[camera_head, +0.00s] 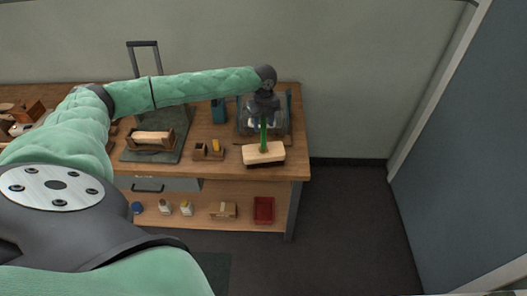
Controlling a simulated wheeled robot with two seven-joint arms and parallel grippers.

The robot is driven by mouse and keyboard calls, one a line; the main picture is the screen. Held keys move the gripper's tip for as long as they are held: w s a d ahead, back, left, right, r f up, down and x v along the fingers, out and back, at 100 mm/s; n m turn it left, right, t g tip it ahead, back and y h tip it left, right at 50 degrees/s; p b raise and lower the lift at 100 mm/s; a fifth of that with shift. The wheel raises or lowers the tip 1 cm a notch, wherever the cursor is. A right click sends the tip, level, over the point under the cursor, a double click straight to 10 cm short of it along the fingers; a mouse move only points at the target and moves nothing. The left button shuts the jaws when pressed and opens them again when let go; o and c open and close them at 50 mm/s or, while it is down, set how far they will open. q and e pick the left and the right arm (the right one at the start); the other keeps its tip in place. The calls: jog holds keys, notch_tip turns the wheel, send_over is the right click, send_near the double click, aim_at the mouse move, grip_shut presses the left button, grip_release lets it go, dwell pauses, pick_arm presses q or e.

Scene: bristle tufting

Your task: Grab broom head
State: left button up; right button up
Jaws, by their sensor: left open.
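A broom head (264,153), a pale wooden block with dark bristles under it, lies near the right front corner of the workbench. My left arm reaches across from the left, and my left gripper (263,122) points down just behind and above the block. Its jaws are open. A thin green upright piece (263,134) shows between the gripper and the block; I cannot tell what it belongs to or whether anything touches. My right gripper is out of view.
The wooden workbench (222,169) also holds a dark mat (170,157) with another pale block (153,138) in a wooden holder, and a small wooden box (208,151). The lower shelf carries a red bin (264,210) and small containers. Floor to the right is clear.

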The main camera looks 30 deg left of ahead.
pick_arm(q)
jog(key=shift+w+f, duration=0.1)
jog(key=shift+f, duration=0.1)
grip_shut()
jog(key=shift+r, duration=0.2)
